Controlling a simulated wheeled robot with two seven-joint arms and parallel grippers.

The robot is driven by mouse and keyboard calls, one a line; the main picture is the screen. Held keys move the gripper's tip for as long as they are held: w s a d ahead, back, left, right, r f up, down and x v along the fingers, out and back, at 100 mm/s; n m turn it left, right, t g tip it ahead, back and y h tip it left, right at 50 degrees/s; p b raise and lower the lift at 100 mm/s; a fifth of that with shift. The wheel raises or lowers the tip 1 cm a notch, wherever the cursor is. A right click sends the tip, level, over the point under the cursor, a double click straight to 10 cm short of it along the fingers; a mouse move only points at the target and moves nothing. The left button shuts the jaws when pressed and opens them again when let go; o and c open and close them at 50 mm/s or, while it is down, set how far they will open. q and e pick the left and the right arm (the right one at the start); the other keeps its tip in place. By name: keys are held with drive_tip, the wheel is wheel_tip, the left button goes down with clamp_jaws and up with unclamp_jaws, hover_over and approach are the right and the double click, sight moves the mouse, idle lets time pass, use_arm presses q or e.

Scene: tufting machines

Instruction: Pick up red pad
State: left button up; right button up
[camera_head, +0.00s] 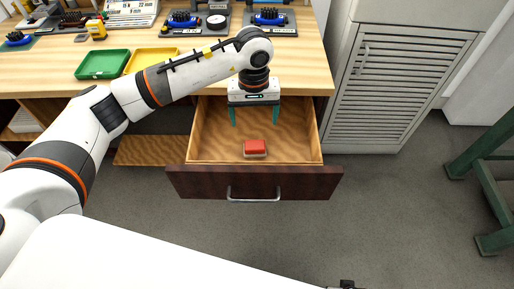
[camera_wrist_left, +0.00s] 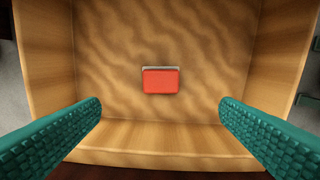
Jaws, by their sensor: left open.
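The red pad (camera_head: 255,147) lies in the open drawer (camera_head: 313,150), near its front wall and a little right of the middle. It is a small red block with a pale edge. In the left wrist view the red pad (camera_wrist_left: 161,81) is at the centre, on the drawer's wooden floor. My left gripper (camera_head: 254,122) points down above the back part of the drawer. Its two teal fingers are wide apart with nothing between them. In the left wrist view the left gripper (camera_wrist_left: 160,125) shows a finger at each side, apart from the pad. My right gripper does not show.
The workbench (camera_head: 300,60) is behind the drawer. A green tray (camera_head: 103,64) and a yellow tray (camera_head: 150,59) lie on it, beneath and beside my left arm. A grey louvred cabinet (camera_head: 395,90) stands right of the drawer. The drawer's floor around the pad is clear.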

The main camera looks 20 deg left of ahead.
use_arm(q)
drive_tip(key=f, duration=0.1)
hover_over(255, 144)
wheel_tip(255, 144, down, 6)
drive_tip(key=shift+s+f, duration=0.15)
wheel_tip(255, 144, down, 5)
drive_tip(key=shift+r+b, duration=0.1)
drive_tip(key=shift+b, duration=0.35)
drive_tip(key=shift+f, duration=0.35)
drive_tip(key=c, duration=1.1)
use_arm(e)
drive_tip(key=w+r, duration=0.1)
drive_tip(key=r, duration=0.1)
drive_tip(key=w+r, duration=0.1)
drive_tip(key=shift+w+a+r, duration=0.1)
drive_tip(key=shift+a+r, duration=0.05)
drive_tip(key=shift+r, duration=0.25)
use_arm(q)
drive_tip(key=shift+o, duration=0.2)
drive_tip(key=shift+r, duration=0.1)
